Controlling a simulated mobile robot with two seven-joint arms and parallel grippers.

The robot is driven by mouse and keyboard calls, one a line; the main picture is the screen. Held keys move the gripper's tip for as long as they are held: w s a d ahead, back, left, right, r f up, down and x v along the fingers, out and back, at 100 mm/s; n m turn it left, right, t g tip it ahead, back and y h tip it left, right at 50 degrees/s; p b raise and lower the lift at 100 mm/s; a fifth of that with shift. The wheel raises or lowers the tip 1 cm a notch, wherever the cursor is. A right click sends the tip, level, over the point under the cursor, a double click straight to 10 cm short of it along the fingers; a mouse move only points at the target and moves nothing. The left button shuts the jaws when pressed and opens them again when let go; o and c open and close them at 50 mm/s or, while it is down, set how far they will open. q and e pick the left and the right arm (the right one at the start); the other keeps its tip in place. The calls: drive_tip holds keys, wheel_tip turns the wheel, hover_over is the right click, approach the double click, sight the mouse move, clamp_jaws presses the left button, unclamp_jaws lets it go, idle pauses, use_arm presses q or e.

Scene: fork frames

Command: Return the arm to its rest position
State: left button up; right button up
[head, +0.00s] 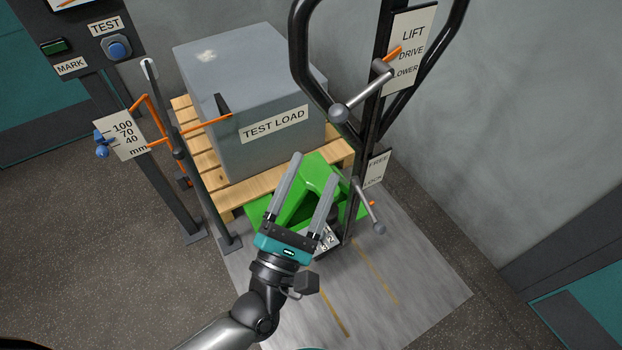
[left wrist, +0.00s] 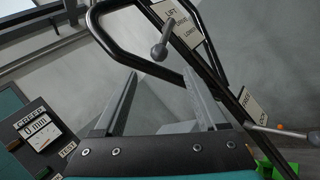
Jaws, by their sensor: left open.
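My left gripper (head: 307,188) is open and empty, with its two long grey fingers spread apart. In the head view it shows in front of the green base of the pallet truck (head: 264,206), its arm coming up from the bottom. In the left wrist view its fingers (left wrist: 165,105) point up toward the black looped handle (left wrist: 112,50) of the truck, with nothing between them. My right gripper is not in view.
A grey test load (head: 225,135) sits on a wooden pallet (head: 250,188). A lift lever (head: 340,112) and a lock lever (head: 379,228) stick out beside the truck's handle. A gauge post with a scale plate (head: 120,134) stands left. Floor at lower right is clear.

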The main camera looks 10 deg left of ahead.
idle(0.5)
use_arm(q)
wheel_tip(320, 180, down, 22)
drive_tip(key=a+m+g+y, duration=0.1)
drive_tip(key=a+m+g, duration=0.2)
drive_tip(key=m+g, duration=0.65)
drive_tip(key=s+a+f+m+g+y, duration=0.1)
drive_tip(key=s+a+f+m, duration=0.3)
drive_tip(key=f, duration=0.4)
drive_tip(key=s+a+f+m+g+y, duration=0.2)
drive_tip(key=s+f+m, duration=0.35)
drive_tip(key=f, duration=0.25)
drive_tip(key=s+a+f+m+g+y, duration=0.1)
drive_tip(key=s+a+f+m+g, duration=0.1)
drive_tip(key=s, duration=0.5)
drive_tip(key=s+a+f+m+g+y, duration=0.1)
drive_tip(key=s+a+f+m+g, duration=0.1)
drive_tip(key=s+f, duration=0.3)
drive_tip(key=s+a+f+m+g, duration=0.2)
drive_tip(key=s+f+m+g, duration=0.1)
drive_tip(key=s, duration=0.6)
drive_tip(key=shift+s+a+f+m+g+y, duration=0.15)
drive_tip(key=shift+s+f+m+g+y, duration=0.1)
drive_tip(key=shift+f+m+g+y, duration=0.3)
